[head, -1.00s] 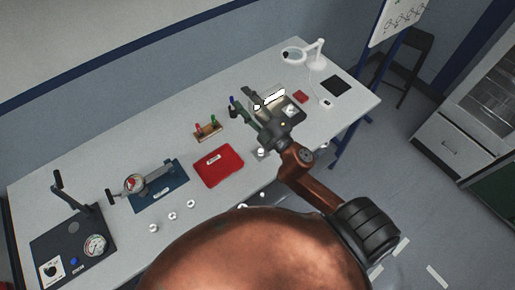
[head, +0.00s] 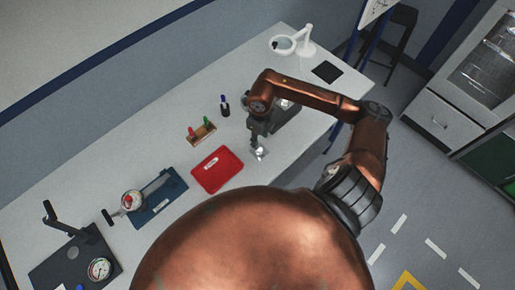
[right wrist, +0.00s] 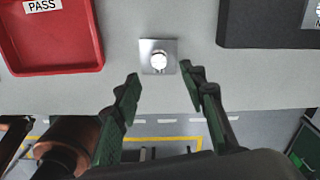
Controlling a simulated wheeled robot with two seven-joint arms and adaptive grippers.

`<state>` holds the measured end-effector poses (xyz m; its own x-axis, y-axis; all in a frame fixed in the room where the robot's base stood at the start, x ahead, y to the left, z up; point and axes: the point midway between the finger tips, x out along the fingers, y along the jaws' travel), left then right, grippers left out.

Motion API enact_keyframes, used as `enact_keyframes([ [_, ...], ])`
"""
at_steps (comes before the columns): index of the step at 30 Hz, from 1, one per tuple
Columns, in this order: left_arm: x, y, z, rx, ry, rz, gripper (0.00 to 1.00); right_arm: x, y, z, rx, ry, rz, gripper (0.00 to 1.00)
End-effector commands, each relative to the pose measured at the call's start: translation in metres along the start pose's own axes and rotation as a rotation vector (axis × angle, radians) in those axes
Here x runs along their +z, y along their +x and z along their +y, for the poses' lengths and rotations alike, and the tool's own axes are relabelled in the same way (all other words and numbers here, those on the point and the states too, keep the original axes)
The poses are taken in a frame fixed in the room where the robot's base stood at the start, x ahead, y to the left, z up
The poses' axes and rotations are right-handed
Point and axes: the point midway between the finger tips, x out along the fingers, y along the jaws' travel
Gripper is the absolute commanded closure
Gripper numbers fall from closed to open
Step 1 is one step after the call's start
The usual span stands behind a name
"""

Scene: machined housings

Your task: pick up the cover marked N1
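A small silver square plate with a round white knob (right wrist: 158,60), likely the cover, lies on the table near its front edge; I cannot read any N1 mark on it. It also shows in the head view (head: 260,154), just below the fingers. My right gripper (right wrist: 159,74) is open and empty. In the right wrist view its two green-padded fingers are spread to either side, with the plate between and just beyond the tips. In the head view the right gripper (head: 256,143) points down over the plate and partly covers it. My left gripper is not in view.
A red tray marked PASS (right wrist: 85,45) lies left of the plate, and a dark block (right wrist: 265,25) lies right of it.

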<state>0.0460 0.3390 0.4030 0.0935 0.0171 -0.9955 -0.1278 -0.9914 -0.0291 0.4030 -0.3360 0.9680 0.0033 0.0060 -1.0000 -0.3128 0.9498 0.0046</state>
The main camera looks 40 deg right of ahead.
Motion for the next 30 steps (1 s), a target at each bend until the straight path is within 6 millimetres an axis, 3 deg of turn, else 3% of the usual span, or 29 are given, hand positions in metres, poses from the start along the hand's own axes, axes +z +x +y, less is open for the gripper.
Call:
enact_keyframes([
  [18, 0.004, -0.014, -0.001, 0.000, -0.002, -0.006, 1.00, -0.005, 0.072, 0.002, -0.003, 0.004, 0.008, 0.61],
  [26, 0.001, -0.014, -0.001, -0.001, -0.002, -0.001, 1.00, -0.004, 0.076, 0.001, -0.005, 0.003, 0.006, 0.61],
  [30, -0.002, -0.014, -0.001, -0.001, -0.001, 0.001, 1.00, -0.004, 0.075, 0.001, -0.005, 0.003, 0.006, 0.70],
])
